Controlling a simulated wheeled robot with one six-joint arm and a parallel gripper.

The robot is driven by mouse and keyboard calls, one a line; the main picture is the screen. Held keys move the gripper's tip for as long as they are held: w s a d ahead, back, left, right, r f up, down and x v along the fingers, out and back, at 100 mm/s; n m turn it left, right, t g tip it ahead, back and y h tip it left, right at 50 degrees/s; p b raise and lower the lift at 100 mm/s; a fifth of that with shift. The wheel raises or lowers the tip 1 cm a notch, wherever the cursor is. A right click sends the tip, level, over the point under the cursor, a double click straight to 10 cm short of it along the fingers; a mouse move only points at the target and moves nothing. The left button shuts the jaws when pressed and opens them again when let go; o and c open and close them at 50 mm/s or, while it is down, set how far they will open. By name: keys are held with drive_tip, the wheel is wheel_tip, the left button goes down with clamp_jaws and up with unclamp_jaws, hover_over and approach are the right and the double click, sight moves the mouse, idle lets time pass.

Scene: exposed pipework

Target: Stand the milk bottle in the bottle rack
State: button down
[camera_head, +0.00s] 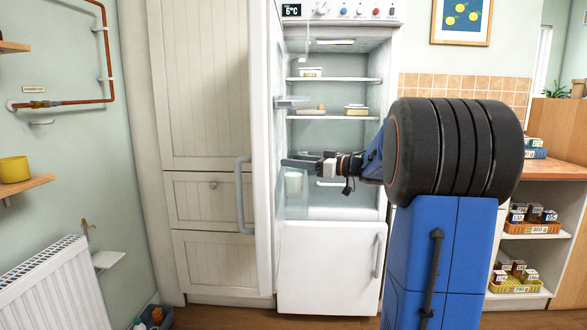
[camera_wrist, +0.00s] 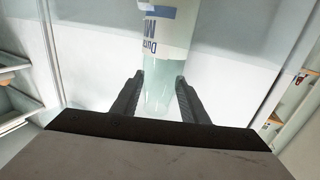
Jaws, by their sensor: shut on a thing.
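My gripper (camera_head: 298,162) reaches from the right into the open fridge, close to the inner side of its door. It is shut on the milk bottle (camera_head: 293,183), which hangs below the fingers. In the wrist view the bottle (camera_wrist: 170,35) is pale and translucent with a blue-lettered white label, and its narrower end lies between the two fingers (camera_wrist: 160,85). A clear door bin (camera_head: 293,207), which looks like the bottle rack, surrounds or sits just behind the lower bottle. I cannot tell whether the bottle's base touches it.
The fridge door (camera_head: 262,150) stands open at the left. Fridge shelves (camera_head: 335,117) hold a few small items. A smaller clear door shelf (camera_head: 291,101) is above my gripper. A closed white lower door (camera_head: 330,265) lies beneath the compartment.

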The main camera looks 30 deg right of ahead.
drive_tip(key=shift+w+a+f, duration=0.1)
drive_tip(key=shift+a+f, duration=0.05)
drive_tip(key=shift+f, duration=0.9)
drive_tip(key=c, duration=1)
unclamp_jaws()
drive_tip(key=shift+c, duration=0.2)
drive_tip(key=v, duration=1.2)
